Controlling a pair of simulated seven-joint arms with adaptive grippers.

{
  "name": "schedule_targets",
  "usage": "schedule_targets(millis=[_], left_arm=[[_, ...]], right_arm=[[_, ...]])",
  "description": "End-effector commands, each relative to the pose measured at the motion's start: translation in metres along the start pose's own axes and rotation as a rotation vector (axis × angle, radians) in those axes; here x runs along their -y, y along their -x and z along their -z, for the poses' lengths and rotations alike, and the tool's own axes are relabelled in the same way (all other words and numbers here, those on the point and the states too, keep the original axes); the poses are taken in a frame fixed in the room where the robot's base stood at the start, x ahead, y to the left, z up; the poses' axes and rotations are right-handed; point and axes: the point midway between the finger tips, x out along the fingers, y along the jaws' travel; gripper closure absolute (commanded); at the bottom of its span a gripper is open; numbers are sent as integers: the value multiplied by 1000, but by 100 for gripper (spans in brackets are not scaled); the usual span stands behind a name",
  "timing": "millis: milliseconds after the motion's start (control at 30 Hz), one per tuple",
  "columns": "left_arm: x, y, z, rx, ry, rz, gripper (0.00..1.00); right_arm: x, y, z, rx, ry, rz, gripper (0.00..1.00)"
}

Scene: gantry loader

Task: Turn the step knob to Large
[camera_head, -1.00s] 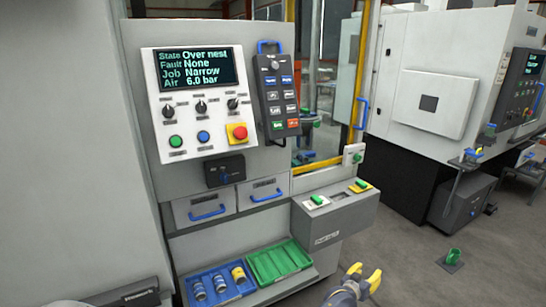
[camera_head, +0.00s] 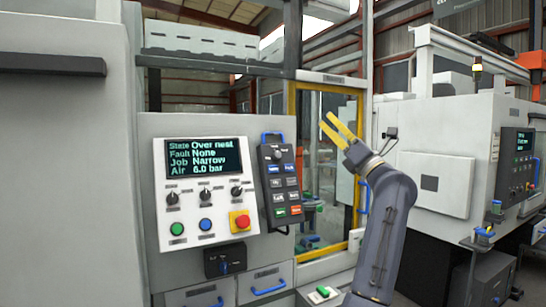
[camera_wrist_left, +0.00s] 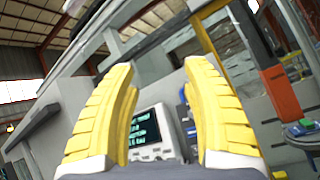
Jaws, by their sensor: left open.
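The control panel (camera_head: 240,222) has a screen reading State Over nest, Fault None, Job Narrow, Air 6.0 bar. Below the screen are three black knobs: left (camera_head: 172,198), middle (camera_head: 205,195) and right (camera_head: 236,191). A dark pendant (camera_head: 265,180) right of the panel carries another knob (camera_head: 277,155) above its buttons. The labels are too small to tell which knob is the step knob. My left gripper (camera_head: 327,121) is raised in front of the yellow-framed door, right of the pendant and apart from it. Its yellow fingers (camera_wrist_left: 160,65) are open and empty. My right gripper is out of view.
A red emergency button (camera_head: 240,221) sits at the panel's lower right. The yellow door frame (camera_head: 293,108) is behind my gripper. A black box (camera_head: 224,262) and drawers lie below the panel.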

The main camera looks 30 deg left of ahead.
Motion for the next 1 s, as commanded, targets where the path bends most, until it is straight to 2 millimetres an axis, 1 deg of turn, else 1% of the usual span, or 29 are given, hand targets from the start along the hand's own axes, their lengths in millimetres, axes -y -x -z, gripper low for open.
schedule_targets(millis=[33, 100, 200, 233, 300, 400, 533, 667, 833, 1000], left_arm=[[-16, -8, 9, -92, 119, 6, 52], [-23, -11, 28, -214, 261, 32, 52], [-16, -5, 57, -366, 413, 79, 52], [-13, -2, 64, -406, 451, 92, 52], [-6, 4, 77, -485, 523, 119, 52], [5, 13, 88, -570, 590, 150, 52], [15, 21, 96, -632, 628, 170, 52], [18, 21, 102, -654, 639, 170, 52], [24, 6, 112, -655, 637, 167, 52], [34, -18, 128, -653, 635, 167, 52]], right_arm=[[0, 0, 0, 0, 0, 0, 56], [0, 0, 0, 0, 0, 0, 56], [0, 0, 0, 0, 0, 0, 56], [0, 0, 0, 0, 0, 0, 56], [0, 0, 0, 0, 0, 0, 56], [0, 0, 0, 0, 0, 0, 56], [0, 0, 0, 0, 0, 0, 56], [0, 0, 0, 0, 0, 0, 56], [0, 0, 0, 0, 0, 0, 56], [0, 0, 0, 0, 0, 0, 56]])
